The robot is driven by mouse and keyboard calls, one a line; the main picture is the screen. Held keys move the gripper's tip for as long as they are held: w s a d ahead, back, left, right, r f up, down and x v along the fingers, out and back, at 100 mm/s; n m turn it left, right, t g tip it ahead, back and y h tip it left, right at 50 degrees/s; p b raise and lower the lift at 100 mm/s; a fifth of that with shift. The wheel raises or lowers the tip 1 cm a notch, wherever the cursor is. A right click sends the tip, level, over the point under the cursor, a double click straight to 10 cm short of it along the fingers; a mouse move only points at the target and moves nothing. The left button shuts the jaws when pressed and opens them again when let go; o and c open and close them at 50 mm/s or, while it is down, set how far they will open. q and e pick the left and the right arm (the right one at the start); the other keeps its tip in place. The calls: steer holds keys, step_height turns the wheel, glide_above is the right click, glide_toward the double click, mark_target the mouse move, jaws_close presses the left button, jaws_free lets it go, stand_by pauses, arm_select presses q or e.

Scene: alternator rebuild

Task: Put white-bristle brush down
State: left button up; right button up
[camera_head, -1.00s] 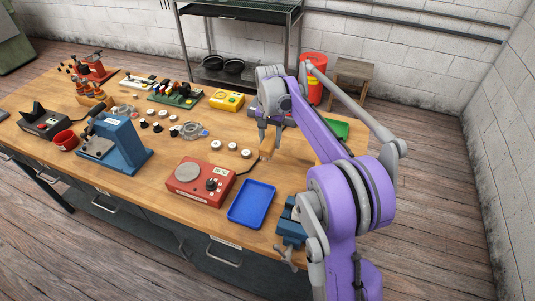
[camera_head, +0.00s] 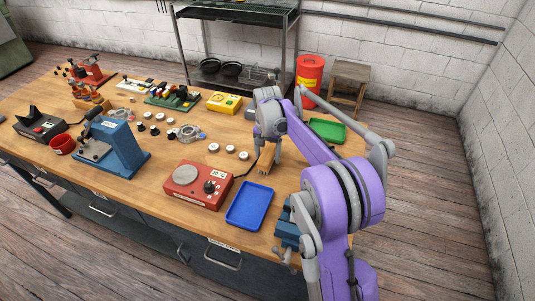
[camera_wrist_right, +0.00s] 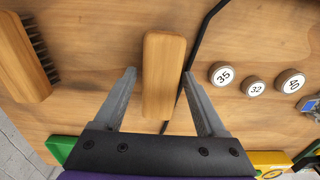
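The wooden block of a brush (camera_head: 265,163) rests on the bench to the right of the red scale-like unit; its bristles cannot be made out. In the right wrist view the same brush (camera_wrist_right: 164,62) lies between my right gripper's fingers, with a gap on each side. My right gripper (camera_head: 269,150) is open around it, just above the bench. A second brush (camera_wrist_right: 24,62) with dark bristles lies to the left in the right wrist view. My left gripper is out of view.
A blue tray (camera_head: 249,205) and a red unit with a round plate (camera_head: 197,186) are in front. Numbered white discs (camera_head: 230,149) lie left of the gripper. A green tray (camera_head: 327,131) and yellow box (camera_head: 223,102) stand behind. A black cable (camera_wrist_right: 200,42) runs beside the brush.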

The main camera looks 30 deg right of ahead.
mark_target(267, 153)
steer(key=shift+o, duration=0.3)
steer(key=shift+r, duration=0.1)
steer(key=shift+r, duration=0.3)
step_height(267, 153, up, 12)
steer(key=p, duration=0.1)
steer(key=shift+f, duration=0.2)
